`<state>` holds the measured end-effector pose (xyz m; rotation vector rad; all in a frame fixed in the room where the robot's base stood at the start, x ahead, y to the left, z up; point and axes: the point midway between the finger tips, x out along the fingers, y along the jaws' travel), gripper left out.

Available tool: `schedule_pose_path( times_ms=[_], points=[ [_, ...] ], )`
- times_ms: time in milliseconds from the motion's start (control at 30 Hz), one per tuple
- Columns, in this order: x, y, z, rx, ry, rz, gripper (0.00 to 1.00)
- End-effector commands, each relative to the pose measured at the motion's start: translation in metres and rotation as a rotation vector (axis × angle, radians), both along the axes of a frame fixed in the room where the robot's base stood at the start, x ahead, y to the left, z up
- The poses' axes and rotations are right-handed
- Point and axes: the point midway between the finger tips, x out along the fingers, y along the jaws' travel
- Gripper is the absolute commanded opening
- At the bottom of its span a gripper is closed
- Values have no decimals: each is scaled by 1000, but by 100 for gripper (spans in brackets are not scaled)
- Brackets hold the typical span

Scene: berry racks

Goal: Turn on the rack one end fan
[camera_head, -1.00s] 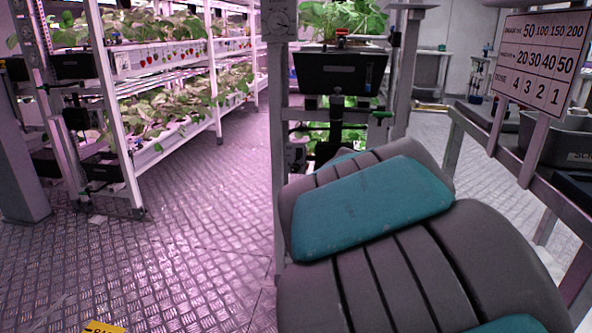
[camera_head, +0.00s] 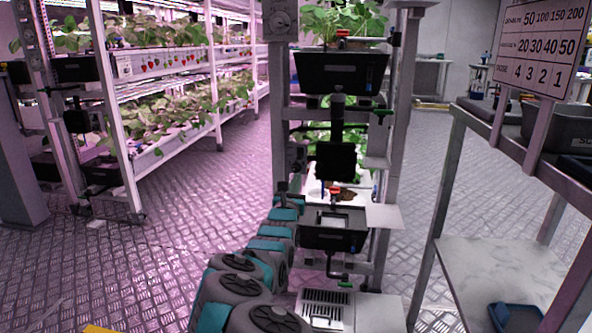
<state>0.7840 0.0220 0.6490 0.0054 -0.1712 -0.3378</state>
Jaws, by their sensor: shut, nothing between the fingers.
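The near rack end (camera_head: 390,100) stands in the middle of the view. A grey box with a round dial (camera_head: 281,20) sits at the top of its left post. A second small grey box (camera_head: 296,157) sits lower on that post. A dark square unit (camera_head: 335,161) is mounted between the posts; I cannot tell whether it is the fan, and no label reading "one" is legible. My arm reaches up from the bottom toward the left post. My gripper (camera_head: 290,188) is small at its far end, shut and empty, just below the lower box; contact cannot be told.
Black planter bins (camera_head: 340,75) hang on the rack end. A shelf plate (camera_head: 384,217) juts out right. A metal table (camera_head: 500,262) with a blue tray (camera_head: 515,316) and a number sign (camera_head: 540,48) stand right. Plant racks (camera_head: 165,62) stand left; the floor between is clear.

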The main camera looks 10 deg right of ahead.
Motion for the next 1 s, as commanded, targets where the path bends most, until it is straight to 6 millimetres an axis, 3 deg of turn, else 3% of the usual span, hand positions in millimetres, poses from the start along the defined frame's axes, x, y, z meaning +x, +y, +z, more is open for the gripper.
schedule_pose_path(
  times_ms=[133,567,1000],
  points=[
    [4,10,-13,-29,28,23,0],
    [9,8,-13,-26,28,22,0],
    [67,-11,-2,-21,26,23,0]
  ],
)
